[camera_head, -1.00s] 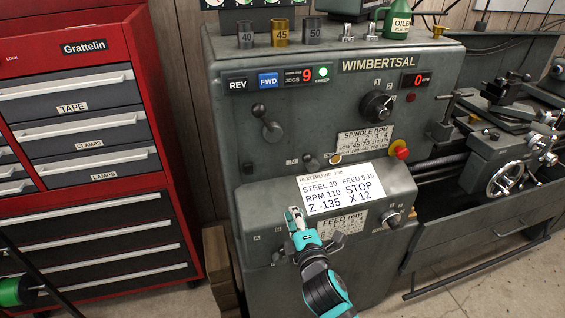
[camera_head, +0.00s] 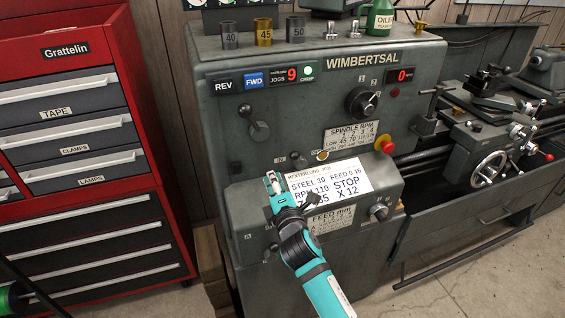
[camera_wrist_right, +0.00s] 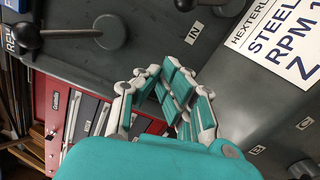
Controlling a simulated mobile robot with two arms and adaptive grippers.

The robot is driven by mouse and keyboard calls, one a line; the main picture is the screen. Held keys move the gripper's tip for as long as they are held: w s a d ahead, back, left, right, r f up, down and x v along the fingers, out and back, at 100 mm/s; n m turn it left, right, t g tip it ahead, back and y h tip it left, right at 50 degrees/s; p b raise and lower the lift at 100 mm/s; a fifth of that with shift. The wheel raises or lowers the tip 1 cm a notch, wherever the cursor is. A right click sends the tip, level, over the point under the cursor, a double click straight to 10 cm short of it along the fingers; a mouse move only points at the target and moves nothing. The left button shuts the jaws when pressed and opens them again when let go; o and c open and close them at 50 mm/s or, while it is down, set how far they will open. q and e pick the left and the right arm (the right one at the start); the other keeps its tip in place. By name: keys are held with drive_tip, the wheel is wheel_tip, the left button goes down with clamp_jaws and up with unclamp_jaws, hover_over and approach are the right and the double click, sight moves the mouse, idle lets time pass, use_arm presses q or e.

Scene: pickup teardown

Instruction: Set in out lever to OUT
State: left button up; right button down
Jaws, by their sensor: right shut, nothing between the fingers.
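The in out lever (camera_head: 299,160) is a small dark knobbed lever on the grey lathe headstock, just right of the IN label (camera_head: 280,159). The OUT label is not clear. My right gripper (camera_head: 271,181) is shut and empty, below and left of the lever and apart from it in the picture. Its fingers (camera_wrist_right: 162,78) also show in the right wrist view. My left gripper is not in view.
A white job card (camera_head: 330,180) is just right of my gripper, partly covered by my arm. A larger ball-ended lever (camera_head: 259,130) stands above left. The feed plate (camera_head: 331,219) and a selector knob (camera_head: 379,211) are lower. A red tool cabinet (camera_head: 165,175) stands left.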

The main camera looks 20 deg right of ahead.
sight(298, 160)
use_arm(q)
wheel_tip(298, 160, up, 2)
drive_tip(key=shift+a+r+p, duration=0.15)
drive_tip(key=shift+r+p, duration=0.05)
drive_tip(key=shift+p, duration=0.85)
use_arm(e)
drive_tip(key=w+d, duration=0.2)
drive_tip(key=w, duration=0.1)
drive_tip(key=w+d, duration=0.1)
drive_tip(key=d, duration=0.1)
drive_tip(key=shift+w+r, duration=0.15)
drive_tip(key=shift+r, duration=0.2)
drive_tip(key=shift+a, duration=0.1)
drive_tip(key=shift+w, duration=0.1)
